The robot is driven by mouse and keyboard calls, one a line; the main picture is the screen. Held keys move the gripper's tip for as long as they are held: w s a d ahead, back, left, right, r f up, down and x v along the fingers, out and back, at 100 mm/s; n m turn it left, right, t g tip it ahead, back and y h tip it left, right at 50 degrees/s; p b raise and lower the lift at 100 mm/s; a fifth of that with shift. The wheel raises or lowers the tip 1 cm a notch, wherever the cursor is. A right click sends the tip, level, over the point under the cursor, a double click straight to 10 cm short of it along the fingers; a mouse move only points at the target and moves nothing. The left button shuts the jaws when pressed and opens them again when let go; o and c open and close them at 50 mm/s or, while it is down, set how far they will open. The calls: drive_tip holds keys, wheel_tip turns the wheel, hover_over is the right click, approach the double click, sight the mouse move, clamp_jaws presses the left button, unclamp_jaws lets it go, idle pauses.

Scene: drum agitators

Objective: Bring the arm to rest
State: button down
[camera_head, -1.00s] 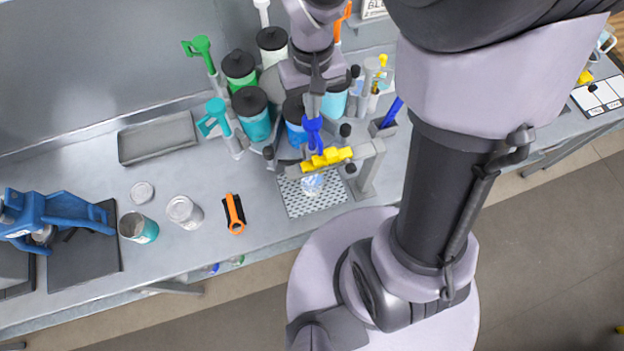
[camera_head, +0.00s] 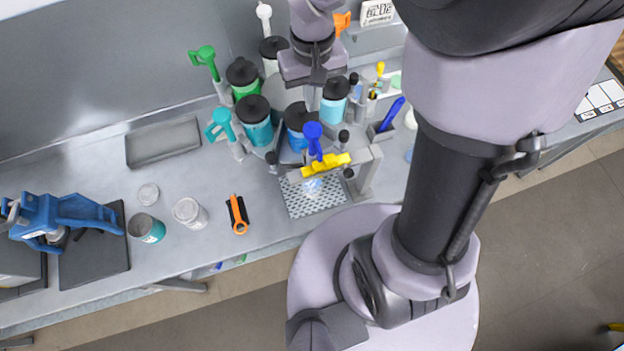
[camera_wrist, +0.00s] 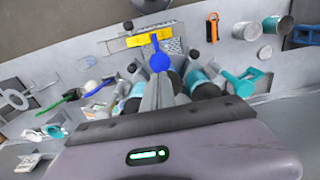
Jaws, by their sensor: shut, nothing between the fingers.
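My gripper (camera_head: 314,88) hangs above the cluster of drums near the back wall. Its fingers are together with nothing between them. In the wrist view the shut fingers (camera_wrist: 158,90) point toward the blue handle (camera_wrist: 160,60). In the head view this blue handle (camera_head: 313,136) stands below and in front of the fingertips, apart from them. A yellow bar (camera_head: 326,164) sits just in front of the handle, above a perforated grey tray (camera_head: 300,207). My arm reaches over the bench from the right.
Black-lidded drums (camera_head: 254,118), a green handle (camera_head: 204,58) and a teal handle (camera_head: 220,122) crowd around the gripper. An empty grey tray (camera_head: 163,145), a blue press (camera_head: 62,215), open cans (camera_head: 146,228) and an orange tool (camera_head: 238,214) lie to the left. Bench between them is clear.

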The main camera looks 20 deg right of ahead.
drive_tip(key=shift+f, duration=0.1)
drive_tip(key=s+a+r+m+t+y, duration=0.1)
drive_tip(key=s+a+r+m+t, duration=0.1)
drive_tip(key=s+r+t, duration=0.45)
drive_tip(key=s+a+r+m+t+y, duration=0.15)
drive_tip(key=s+r, duration=0.25)
drive_tip(key=r, duration=0.6)
wheel_tip(320, 180, down, 44)
drive_tip(key=s+g+b, duration=0.2)
drive_tip(key=b, duration=3.9)
drive_tip(key=shift+s+a+m, duration=0.15)
drive_tip(key=shift+a+m, duration=0.05)
drive_tip(key=shift+m, duration=0.25)
drive_tip(key=shift+h, duration=0.25)
wheel_tip(320, 180, down, 12)
drive_tip(key=s+b, duration=0.1)
drive_tip(key=b, duration=1.1)
drive_tip(key=shift+s, duration=0.2)
